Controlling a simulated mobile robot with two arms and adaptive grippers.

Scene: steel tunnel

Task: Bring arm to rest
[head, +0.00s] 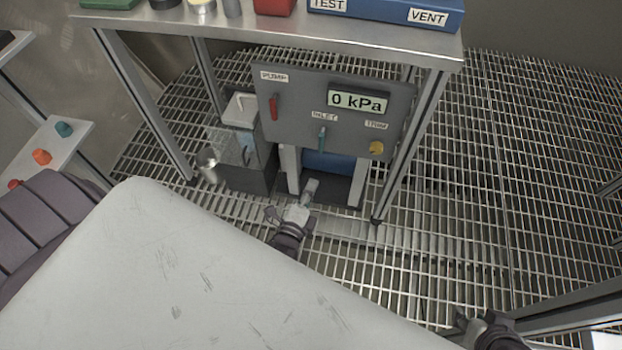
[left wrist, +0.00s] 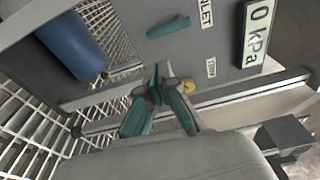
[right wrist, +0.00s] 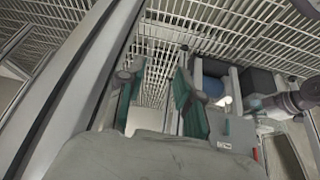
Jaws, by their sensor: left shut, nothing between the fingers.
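My left gripper (head: 308,190) is shut and empty, low in front of the grey control panel (head: 300,120) and below its lower edge. In the left wrist view its teal fingers (left wrist: 160,75) meet at the tips, close to the panel's edge and apart from the teal inlet handle (left wrist: 168,27). The yellow trim knob (left wrist: 189,87) shows partly behind the fingers. My right gripper (head: 466,322) is at the lower right, above the grating. In the right wrist view its two fingers (right wrist: 155,75) stand apart with nothing between them.
A steel table (head: 260,32) stands above the panel, whose display (head: 357,101) reads 0 kPa. A red pump lever (head: 273,107) is on the panel's left. A metal cup (head: 207,164) stands by the grey box. A frame rail (head: 575,309) runs beside my right gripper. Open grating lies right.

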